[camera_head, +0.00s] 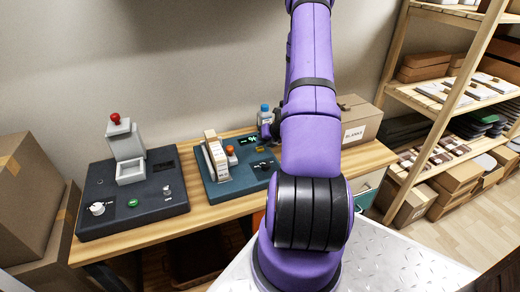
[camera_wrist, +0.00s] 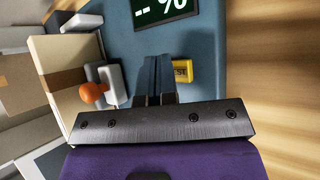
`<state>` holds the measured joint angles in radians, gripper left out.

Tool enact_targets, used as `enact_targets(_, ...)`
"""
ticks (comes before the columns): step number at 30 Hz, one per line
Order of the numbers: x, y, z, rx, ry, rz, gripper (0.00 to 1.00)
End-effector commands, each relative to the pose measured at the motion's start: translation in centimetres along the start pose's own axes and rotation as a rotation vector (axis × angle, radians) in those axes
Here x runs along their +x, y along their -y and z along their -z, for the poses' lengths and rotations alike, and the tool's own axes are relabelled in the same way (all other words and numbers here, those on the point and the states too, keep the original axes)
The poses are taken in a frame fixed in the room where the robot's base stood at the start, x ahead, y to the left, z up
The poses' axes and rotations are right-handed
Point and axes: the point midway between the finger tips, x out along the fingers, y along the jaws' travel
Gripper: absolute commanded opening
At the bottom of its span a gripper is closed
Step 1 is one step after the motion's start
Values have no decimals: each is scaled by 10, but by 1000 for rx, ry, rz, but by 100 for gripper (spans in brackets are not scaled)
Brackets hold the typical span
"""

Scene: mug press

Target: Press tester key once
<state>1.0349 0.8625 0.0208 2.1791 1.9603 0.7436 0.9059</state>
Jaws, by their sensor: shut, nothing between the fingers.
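The tester (camera_head: 211,192) is a blue-grey slab on the wooden bench, with a lit green display (camera_head: 247,140). In the wrist view its display (camera_wrist: 165,8) reads "-- %" at the top. My gripper (camera_wrist: 155,62) is shut and empty, its dark fingertips over the blue panel below the display. A small yellow piece with dark marks (camera_wrist: 182,71) sits just right of the fingertips. I cannot tell whether it is the key or a label, nor whether the fingertips touch the panel. The panel directly under the fingers is hidden.
An orange knob (camera_wrist: 93,93) on a clamp and a cream box (camera_wrist: 62,75) stand left of the fingers. A dark press station (camera_head: 135,208) with a red knob is at the left. A blue-capped bottle (camera_head: 265,116) and a carton labelled BLANKS (camera_head: 362,118) stand behind.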

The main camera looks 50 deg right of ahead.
Motion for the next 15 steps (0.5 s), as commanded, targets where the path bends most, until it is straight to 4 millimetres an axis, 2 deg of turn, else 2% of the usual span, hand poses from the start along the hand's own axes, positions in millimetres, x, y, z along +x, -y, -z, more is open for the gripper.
enact_targets(15, 5, 4, 4, 0, 0, 0, 0)
